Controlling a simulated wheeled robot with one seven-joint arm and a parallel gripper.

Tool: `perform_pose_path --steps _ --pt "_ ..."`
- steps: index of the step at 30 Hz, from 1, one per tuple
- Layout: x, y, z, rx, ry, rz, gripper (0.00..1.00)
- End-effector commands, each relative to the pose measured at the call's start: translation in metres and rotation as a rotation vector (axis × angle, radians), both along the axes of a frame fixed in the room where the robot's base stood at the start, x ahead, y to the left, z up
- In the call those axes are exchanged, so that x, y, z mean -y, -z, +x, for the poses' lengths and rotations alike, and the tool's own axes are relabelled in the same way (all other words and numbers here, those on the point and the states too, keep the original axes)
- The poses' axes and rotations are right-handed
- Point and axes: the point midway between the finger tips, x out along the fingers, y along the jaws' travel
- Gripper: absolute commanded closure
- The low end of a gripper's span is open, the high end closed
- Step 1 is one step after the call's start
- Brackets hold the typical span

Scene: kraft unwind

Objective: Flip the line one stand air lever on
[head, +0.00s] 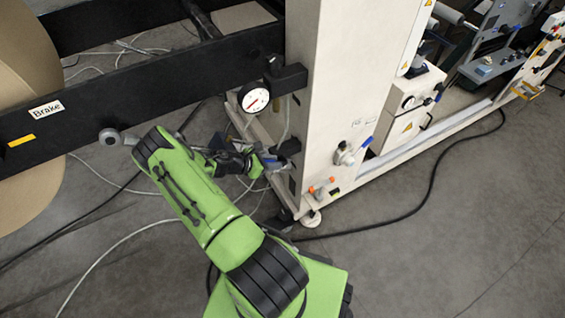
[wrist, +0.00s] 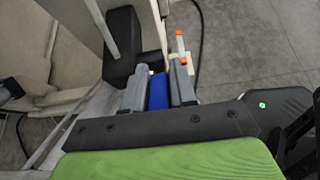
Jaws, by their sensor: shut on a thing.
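A blue lever (wrist: 158,92) sits between the two grey fingers of my gripper (wrist: 159,88) in the wrist view. The fingers are shut on it from both sides. In the head view my gripper (head: 262,161) is at the lower left side of the cream stand (head: 335,80), beside a dark block. Only a small bit of the blue lever (head: 272,161) shows there. My fingers hide the lever's root, and I cannot tell its exact angle.
A dial gauge (head: 254,97) hangs just above my gripper. A second valve with a blue handle (head: 366,142) and orange-tipped fittings (head: 320,187) are on the stand to the right. A black beam marked Brake (head: 130,95) runs left. Cables cross the floor.

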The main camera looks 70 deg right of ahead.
Motion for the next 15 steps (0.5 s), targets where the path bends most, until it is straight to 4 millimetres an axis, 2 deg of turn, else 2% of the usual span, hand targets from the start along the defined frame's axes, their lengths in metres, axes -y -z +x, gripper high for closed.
perform_pose_path --steps 1,15 --pt "0.002 -0.011 -0.001 0.028 0.003 0.032 1.00" --pt "0.013 -0.020 -0.011 0.253 0.002 0.288 1.00"
